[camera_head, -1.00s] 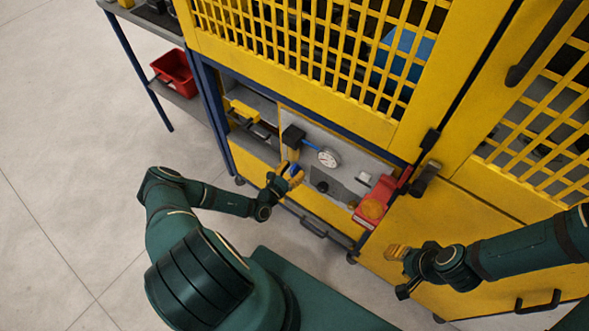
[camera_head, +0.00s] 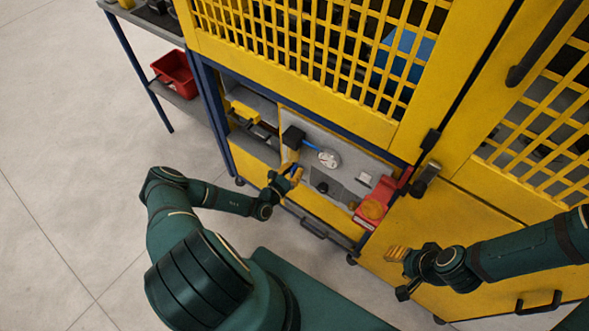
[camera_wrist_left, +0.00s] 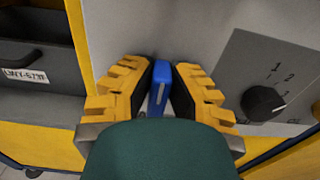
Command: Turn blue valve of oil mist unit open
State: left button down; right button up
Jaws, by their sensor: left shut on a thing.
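The blue valve (camera_wrist_left: 159,84) shows in the left wrist view as a blue handle on the grey panel (camera_wrist_left: 205,40). My left gripper (camera_wrist_left: 160,80) has its yellow fingers on both sides of the handle and is shut on it. In the head view my left gripper (camera_head: 291,172) is at the panel's lower left, and the valve is mostly hidden by it. My right gripper (camera_head: 398,253) is in front of the lower yellow door, away from the valve. I cannot tell whether its fingers are open or shut.
A round gauge (camera_head: 329,158) and a blue hose (camera_head: 310,145) are above the valve. A black knob (camera_wrist_left: 263,101) is to its right. A red box (camera_head: 374,203) is at the panel's right end. Drawers (camera_wrist_left: 33,73) lie to the left.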

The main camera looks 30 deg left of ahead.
pick_arm(q)
jog(key=n, duration=0.3)
jog(key=n+b, duration=0.1)
jog(key=n, duration=0.1)
jog(key=shift+a+f+n, duration=0.1)
jog(key=shift+a+n, duration=0.2)
jog(key=shift+a, duration=0.05)
jog(key=n, duration=0.1)
jog(key=n+b, duration=0.1)
jog(key=shift+w+a+f+n, duration=0.1)
jog(key=shift+a+n, duration=0.05)
jog(key=shift+n, duration=0.25)
jog(key=n, duration=0.1)
jog(key=n+b, duration=0.1)
jog(key=n, duration=0.1)
jog(key=n+b, duration=0.1)
jog(key=n, duration=0.1)
jog(key=shift+a+f, duration=0.2)
jog(key=shift+f, duration=0.1)
jog(key=shift+f+n+b, duration=0.2)
jog(key=shift+n+b, duration=0.45)
jog(key=shift+n, duration=1.45)
jog(key=c, duration=0.9)
grip_release()
jog(key=shift+c, duration=0.2)
